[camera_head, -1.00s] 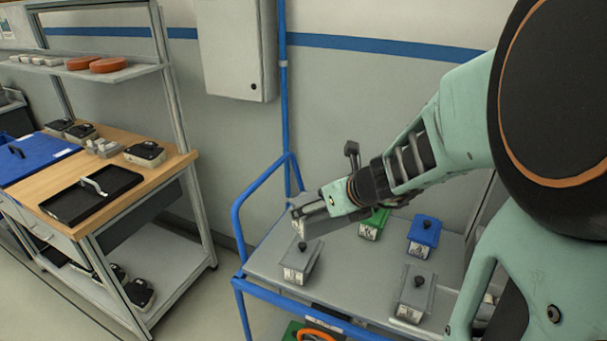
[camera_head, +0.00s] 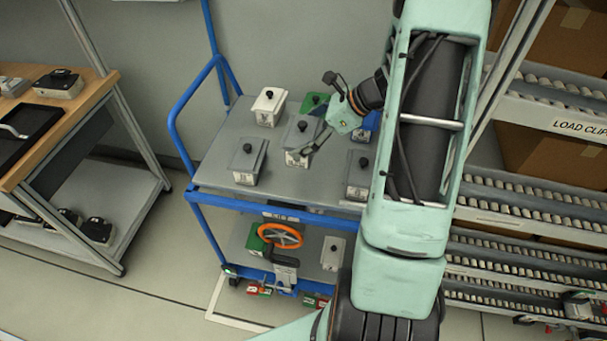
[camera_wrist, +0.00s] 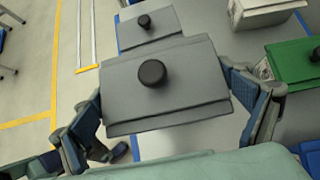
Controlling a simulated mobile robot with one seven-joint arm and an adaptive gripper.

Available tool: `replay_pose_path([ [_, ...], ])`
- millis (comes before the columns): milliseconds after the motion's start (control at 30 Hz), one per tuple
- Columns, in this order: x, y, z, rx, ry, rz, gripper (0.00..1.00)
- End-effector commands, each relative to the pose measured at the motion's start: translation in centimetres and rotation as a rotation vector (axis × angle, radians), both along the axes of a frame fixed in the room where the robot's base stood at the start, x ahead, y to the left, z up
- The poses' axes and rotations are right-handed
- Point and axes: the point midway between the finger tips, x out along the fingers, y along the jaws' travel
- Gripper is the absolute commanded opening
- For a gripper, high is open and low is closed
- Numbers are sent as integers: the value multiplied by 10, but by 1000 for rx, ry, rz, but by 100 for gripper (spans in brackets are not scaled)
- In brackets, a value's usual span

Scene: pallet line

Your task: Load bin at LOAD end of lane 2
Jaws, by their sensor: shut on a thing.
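My gripper (camera_head: 308,146) is shut on a grey lidded bin (camera_head: 299,132) with a black knob. In the wrist view the bin (camera_wrist: 165,92) fills the middle, with one finger on each side. It looks larger than its neighbours there and appears to be above the cart top; the gap below cannot be judged. The roller lanes (camera_head: 530,188) stand at the right in the head view. A label (camera_head: 580,130) reading "LOAD CLIP…" is on an upper one, its end cut off. I cannot read which is lane 2.
A blue-framed cart (camera_head: 215,150) carries another grey bin (camera_head: 248,160), a white bin (camera_head: 268,106), a green bin (camera_wrist: 292,64), a blue bin (camera_head: 368,124) and a right-hand grey bin (camera_head: 358,176). My arm covers part of the lanes. A workbench (camera_head: 95,85) stands left.

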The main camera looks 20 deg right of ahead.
Motion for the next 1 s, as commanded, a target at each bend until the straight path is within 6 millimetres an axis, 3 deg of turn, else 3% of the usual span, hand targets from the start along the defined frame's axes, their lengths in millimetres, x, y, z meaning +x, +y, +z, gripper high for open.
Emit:
replay_pose_path([
  [433,-1,-2,-5,2,-1,13,48],
  [733,-1,-2,-49,4,1,11,48],
  [1000,-1,-2,-66,2,-2,13,48],
])
